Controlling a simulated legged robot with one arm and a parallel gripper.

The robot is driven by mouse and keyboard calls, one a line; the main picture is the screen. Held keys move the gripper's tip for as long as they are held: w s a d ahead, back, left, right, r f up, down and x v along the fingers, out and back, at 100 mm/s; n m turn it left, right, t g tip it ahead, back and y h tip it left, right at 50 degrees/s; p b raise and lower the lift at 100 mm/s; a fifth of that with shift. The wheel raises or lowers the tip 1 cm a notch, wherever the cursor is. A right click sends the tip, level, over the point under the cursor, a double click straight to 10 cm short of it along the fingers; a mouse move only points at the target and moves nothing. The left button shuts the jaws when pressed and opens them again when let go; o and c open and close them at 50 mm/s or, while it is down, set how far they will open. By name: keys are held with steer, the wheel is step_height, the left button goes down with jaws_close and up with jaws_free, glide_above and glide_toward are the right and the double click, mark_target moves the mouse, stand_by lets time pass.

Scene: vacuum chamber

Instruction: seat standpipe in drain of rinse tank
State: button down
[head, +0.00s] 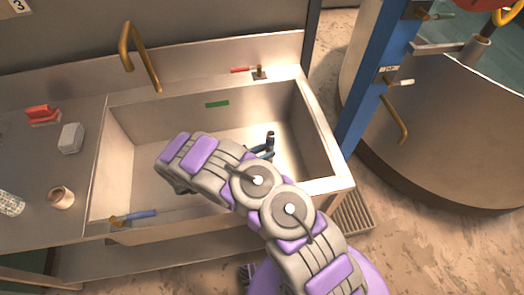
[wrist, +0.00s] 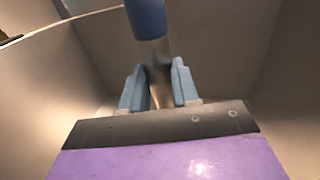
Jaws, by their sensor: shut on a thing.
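The rinse tank (head: 120,130) is a steel basin set in a counter, and my arm reaches down into it. My gripper (wrist: 157,72) is shut on the standpipe (wrist: 148,18), with one pale blue jaw on each side of it. The standpipe has a dark blue upper part and a metallic lower part. In the head view the standpipe (head: 270,137) shows only as a short dark end above my blue jaws, near the right of the basin, roughly upright. Its lower end is hidden. I cannot see the drain in either view.
A brass tap (head: 126,47) rises behind the basin. A red-handled valve (head: 259,73) is on the back rim and a blue-handled one (head: 120,219) on the front rim. A red brush (head: 42,115), grey block (head: 70,138) and cup (head: 61,198) stand left. A blue post (head: 372,85) stands right.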

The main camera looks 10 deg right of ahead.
steer(key=shift+d+f+b, duration=0.3)
steer(key=shift+f, duration=0.5)
steer(key=f+b, duration=0.1)
steer(key=f, duration=0.2)
steer(key=shift+a+f, duration=0.2)
steer(key=shift+a, duration=0.1)
steer(key=shift+a+b, duration=0.3)
stand_by(0.4)
steer(key=shift+d, duration=0.3)
steer(key=shift+f, duration=2.35)
